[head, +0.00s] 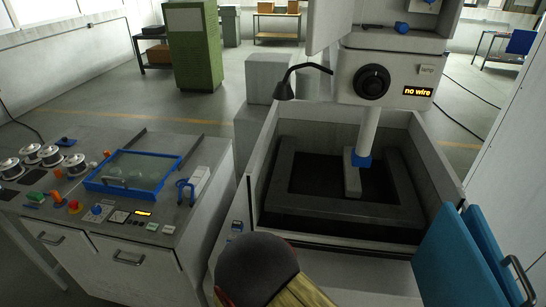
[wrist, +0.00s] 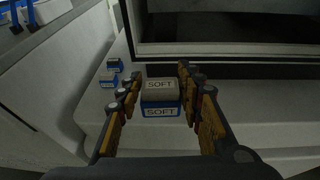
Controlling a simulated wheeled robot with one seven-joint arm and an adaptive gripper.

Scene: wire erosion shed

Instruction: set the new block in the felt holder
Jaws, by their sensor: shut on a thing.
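My gripper is shut on this block, with one finger along each side. The block's underside is hidden. Two small blue-and-grey pieces (wrist: 113,65) (wrist: 108,81) with labels lie on the pale ledge left of the gripper. I cannot tell which thing is the felt holder. In the head view my arm hides the block and the fingertips.
The machine's open tank (head: 345,225) stands ahead, under a head with a "no wire" display (head: 417,91). A control bench (head: 120,190) with spools and a blue-framed tray (head: 130,184) is at left. Blue panels (head: 458,260) stand at right. The pale ledge is mostly clear.

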